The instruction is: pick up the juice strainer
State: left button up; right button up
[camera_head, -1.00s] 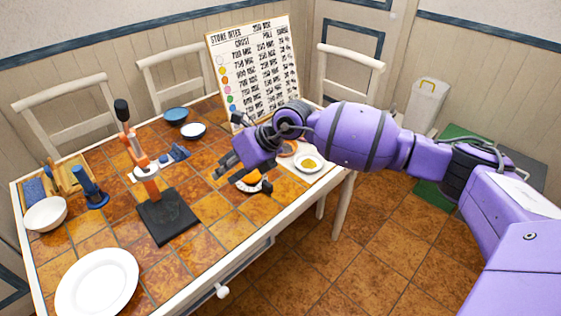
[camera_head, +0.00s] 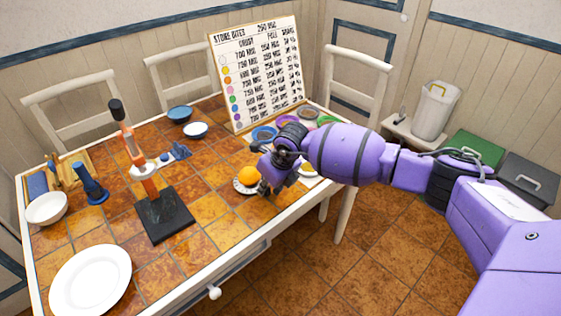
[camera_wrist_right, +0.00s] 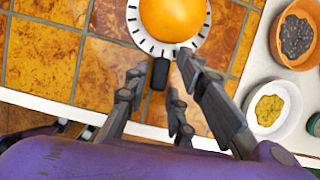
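The juice strainer (camera_head: 240,187) is a white round dish with a slotted rim, lying near the table's front edge. In the right wrist view, the strainer (camera_wrist_right: 143,40) has a short black handle pointing toward my gripper. An orange ball-like fruit (camera_head: 249,174) sits on it and hides its middle; the fruit (camera_wrist_right: 172,14) also shows in the wrist view. My right gripper (camera_head: 266,189) is beside the strainer on its handle side. In the wrist view, the right gripper's fingers (camera_wrist_right: 160,72) are open, one on each side of the handle. My left gripper is out of view.
A small white bowl of yellow stuff (camera_wrist_right: 272,107) and an orange bowl of dark stuff (camera_wrist_right: 295,37) stand right of the strainer. A price board (camera_head: 258,75) stands behind. An orange press on a black base (camera_head: 163,215) is to the left, with tiles free between.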

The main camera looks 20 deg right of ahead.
jog(key=shift+w+a+f, duration=0.2)
jog(key=shift+w+f, duration=0.1)
jog(key=shift+f, duration=0.05)
grip_shut()
jog(key=shift+r, duration=0.1)
